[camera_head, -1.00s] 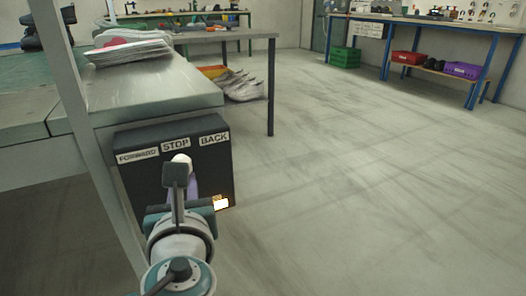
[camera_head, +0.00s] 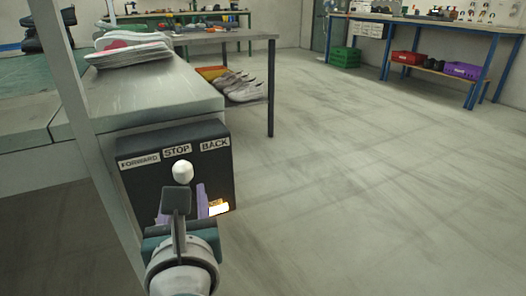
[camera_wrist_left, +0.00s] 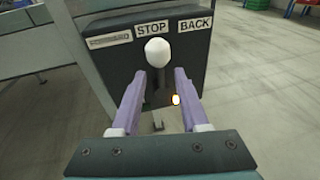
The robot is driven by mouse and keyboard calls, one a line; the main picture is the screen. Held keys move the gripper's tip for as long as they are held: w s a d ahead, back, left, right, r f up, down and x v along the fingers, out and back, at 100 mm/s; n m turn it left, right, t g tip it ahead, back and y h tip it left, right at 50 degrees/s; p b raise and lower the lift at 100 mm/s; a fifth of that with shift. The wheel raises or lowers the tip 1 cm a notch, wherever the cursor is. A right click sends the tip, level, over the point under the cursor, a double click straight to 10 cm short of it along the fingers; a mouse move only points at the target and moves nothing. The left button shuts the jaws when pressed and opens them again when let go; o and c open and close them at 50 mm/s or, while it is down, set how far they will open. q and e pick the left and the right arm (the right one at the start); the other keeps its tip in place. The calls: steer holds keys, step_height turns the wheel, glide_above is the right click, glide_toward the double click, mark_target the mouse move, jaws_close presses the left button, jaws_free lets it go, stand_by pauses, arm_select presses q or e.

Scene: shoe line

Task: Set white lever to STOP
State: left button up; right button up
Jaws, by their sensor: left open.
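The white lever (camera_head: 182,171) has a rounded white knob and stands out from a dark control box (camera_head: 137,186). The box carries FORWARD, STOP (camera_head: 177,150) and BACK labels in a row. In the head view the knob is just below the STOP label. In the left wrist view the knob (camera_wrist_left: 157,52) also sits under STOP, slightly to its right. My left gripper (camera_wrist_left: 157,76) is open, its two purple fingers apart below the knob, one toward each side. In the head view its wrist partly hides the fingers. My right gripper is not in view.
A lit orange-white lamp (camera_head: 218,208) is at the box's lower right. The conveyor table (camera_head: 150,100) stands above and behind the box, with a grey post (camera_head: 75,90) at the left. Open floor (camera_head: 370,190) lies to the right.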

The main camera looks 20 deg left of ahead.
arm_select(q)
steer(key=p+v, duration=0.1)
steer(key=v, duration=0.5)
steer(key=shift+s, duration=0.2)
steer(key=shift+d+r, duration=0.1)
steer(key=shift+r, duration=0.1)
